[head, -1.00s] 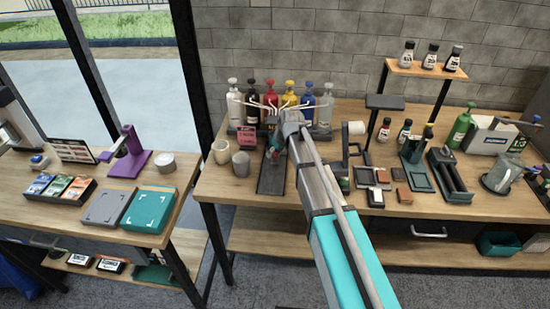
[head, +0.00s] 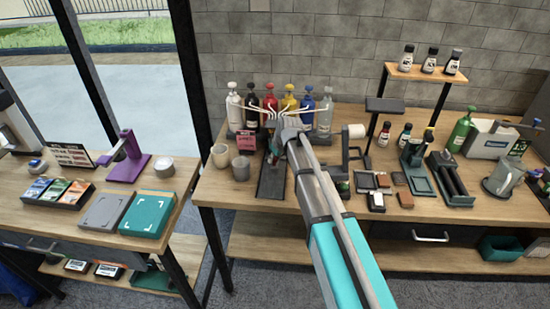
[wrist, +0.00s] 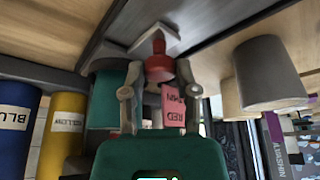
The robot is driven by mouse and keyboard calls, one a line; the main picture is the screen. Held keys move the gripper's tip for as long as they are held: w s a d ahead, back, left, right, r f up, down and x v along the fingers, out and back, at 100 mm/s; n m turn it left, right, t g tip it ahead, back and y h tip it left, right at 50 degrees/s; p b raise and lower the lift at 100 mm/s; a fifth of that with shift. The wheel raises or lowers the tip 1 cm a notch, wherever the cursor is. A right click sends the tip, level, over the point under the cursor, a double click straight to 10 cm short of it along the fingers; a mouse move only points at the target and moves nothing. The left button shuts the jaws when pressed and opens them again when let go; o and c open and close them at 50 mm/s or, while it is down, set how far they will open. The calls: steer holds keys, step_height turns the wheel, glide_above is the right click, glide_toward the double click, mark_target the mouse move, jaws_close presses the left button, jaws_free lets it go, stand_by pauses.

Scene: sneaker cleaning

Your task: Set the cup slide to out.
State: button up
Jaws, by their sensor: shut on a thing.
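The cup slide's dark track (head: 271,182) lies on the workbench in front of the bottle rack, its long side running toward the front edge. In the wrist view, which is upside down, a red knob (wrist: 159,67) stands on a pale plate (wrist: 146,40) over the dark track. My gripper (wrist: 157,82) is shut on the red knob, one finger on each side. In the head view my gripper (head: 273,150) is at the far end of the track, and my arm hides part of the slide. The slide's exact position is hard to tell.
A grey cup (head: 241,168) and a beige cup (head: 220,155) stand left of the track. Several coloured bottles (head: 270,103) stand behind, with a pink sign (head: 240,144) in front. A dark stand (head: 358,157) is on the right. The near end of the track is clear.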

jaws_close()
steer(key=s, duration=1.6)
steer(key=shift+s+a, duration=0.2)
steer(key=shift+s, duration=0.05)
steer(key=o, duration=1)
jaws_free()
steer(key=shift+s, duration=0.1)
steer(key=shift+r, duration=0.15)
